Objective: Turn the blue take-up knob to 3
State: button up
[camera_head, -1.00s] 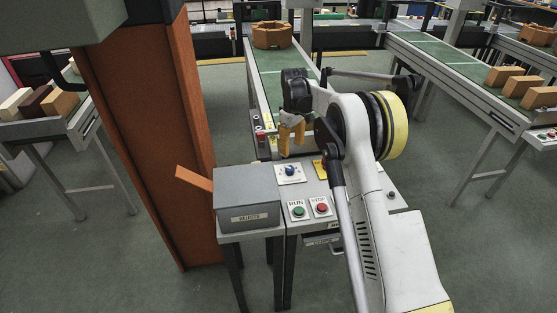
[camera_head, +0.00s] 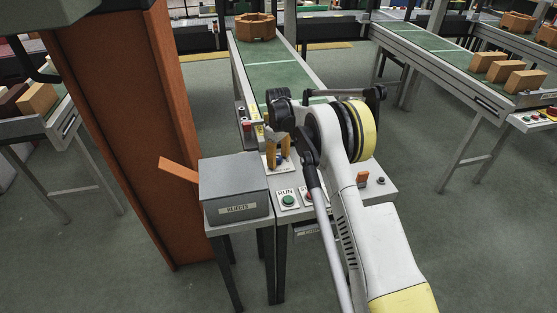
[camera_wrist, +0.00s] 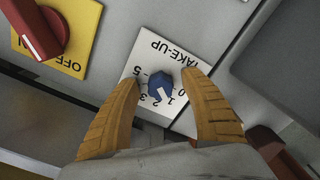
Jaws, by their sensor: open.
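The blue take-up knob (camera_wrist: 162,88) sits on a white TAKE-UP plate (camera_wrist: 150,52), upside down in the wrist view. The knob carries a white pointer mark on its lower side, near the low numbers; the exact number is unclear. My gripper (camera_wrist: 162,78) is open, with one orange finger on each side of the knob. I cannot tell whether either finger touches it. In the head view my gripper (camera_head: 277,162) is low over the white plate (camera_head: 268,170), and its fingers hide the knob.
A red rotary switch (camera_wrist: 38,30) on a yellow OFF plate is close by in the wrist view. A grey REJECTS box (camera_head: 235,188) and a green RUN button (camera_head: 288,200) lie nearby. The STOP button is mostly hidden by my arm. A brown column (camera_head: 125,120) stands left.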

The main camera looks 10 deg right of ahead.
grip_shut()
jog(key=shift+m, duration=0.3)
jog(key=m, duration=0.6)
jog(key=shift+s+a+p, duration=0.1)
jog(key=shift+p, duration=0.2)
jog(key=m, duration=0.4)
jog(key=shift+a+m, duration=0.1)
jog(key=shift+m, duration=1.7)
